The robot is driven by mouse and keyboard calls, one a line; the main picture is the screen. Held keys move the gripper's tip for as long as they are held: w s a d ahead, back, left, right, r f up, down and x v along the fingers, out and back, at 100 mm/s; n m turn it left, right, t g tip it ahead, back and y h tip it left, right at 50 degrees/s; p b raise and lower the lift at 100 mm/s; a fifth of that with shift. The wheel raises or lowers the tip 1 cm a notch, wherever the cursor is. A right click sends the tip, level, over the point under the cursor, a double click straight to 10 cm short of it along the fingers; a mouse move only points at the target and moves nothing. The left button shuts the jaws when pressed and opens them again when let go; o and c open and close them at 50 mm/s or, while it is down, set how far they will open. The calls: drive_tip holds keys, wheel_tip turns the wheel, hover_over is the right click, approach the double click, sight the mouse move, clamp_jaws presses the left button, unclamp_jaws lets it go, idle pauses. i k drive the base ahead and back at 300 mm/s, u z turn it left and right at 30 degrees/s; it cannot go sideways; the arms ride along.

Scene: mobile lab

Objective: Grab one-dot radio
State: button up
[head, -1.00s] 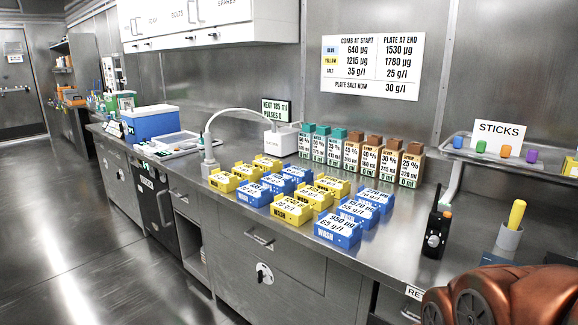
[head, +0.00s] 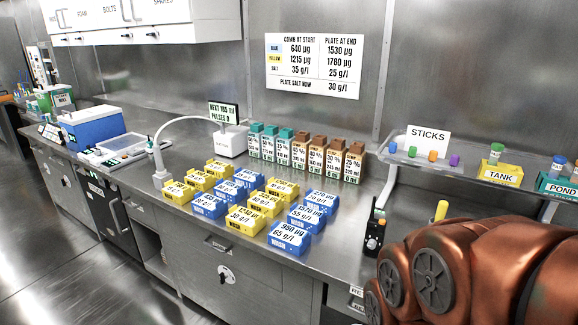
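A black handheld radio (head: 375,232) with a short antenna stands upright on the steel counter, right of the blue and yellow wash boxes. Any dot marking on it is too small to make out. My gripper's fingers are not in view.
Blue and yellow wash boxes (head: 290,239) crowd the counter left of the radio. A shelf with coloured sticks, a yellow tank block (head: 500,174) and a teal pond block (head: 558,186) is at right.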

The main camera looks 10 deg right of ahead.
sight(374, 231)
drive_tip(key=u, duration=1.55)
drive_tip(key=k, duration=0.75)
drive_tip(key=u, duration=0.05)
